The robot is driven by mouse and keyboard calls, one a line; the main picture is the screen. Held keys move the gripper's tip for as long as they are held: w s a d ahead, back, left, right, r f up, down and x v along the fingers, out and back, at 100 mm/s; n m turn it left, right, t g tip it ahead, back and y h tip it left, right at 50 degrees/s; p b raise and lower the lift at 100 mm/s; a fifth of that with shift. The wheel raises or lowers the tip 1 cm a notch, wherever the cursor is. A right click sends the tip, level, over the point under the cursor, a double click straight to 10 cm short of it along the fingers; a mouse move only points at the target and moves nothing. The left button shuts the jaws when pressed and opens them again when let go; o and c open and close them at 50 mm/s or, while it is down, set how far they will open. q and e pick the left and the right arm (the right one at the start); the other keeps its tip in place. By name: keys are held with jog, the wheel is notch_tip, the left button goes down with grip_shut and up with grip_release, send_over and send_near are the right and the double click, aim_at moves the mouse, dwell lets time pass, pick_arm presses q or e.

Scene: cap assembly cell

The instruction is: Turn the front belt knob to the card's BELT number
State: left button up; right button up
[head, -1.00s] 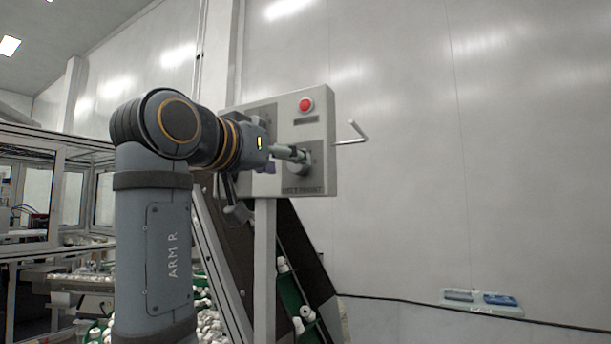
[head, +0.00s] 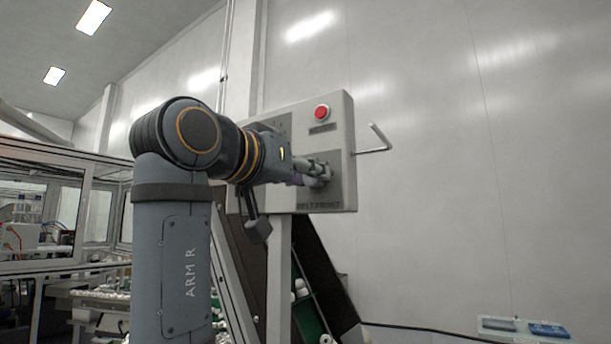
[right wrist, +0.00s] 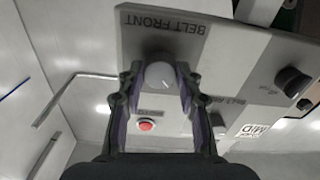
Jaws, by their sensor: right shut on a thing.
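The front belt knob (right wrist: 160,76) is a round grey knob on a plate marked BELT FRONT, which appears upside down in the right wrist view. A pale line shows on its face. My right gripper (right wrist: 158,88) has one finger on each side of the knob and is shut on it. In the head view, the right gripper (head: 316,170) reaches the lower right part of the control box (head: 348,135) and mostly hides the knob. I cannot read a number at the knob. I see no readable card. My left gripper is out of view.
A red button (head: 321,112) sits above the knob. A bent metal rod (head: 376,144) sticks out to the box's right. Another dark knob (right wrist: 293,82) is on the same panel. A conveyor (head: 312,290) with white caps runs below. A tray (head: 497,327) lies at lower right.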

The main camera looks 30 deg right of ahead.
aim_at(317, 125)
jog(key=shift+c, duration=1.1)
jog(key=shift+m, duration=3.9)
jog(key=o, duration=1.2)
jog(key=shift+c, duration=0.2)
jog(key=shift+r, duration=5)
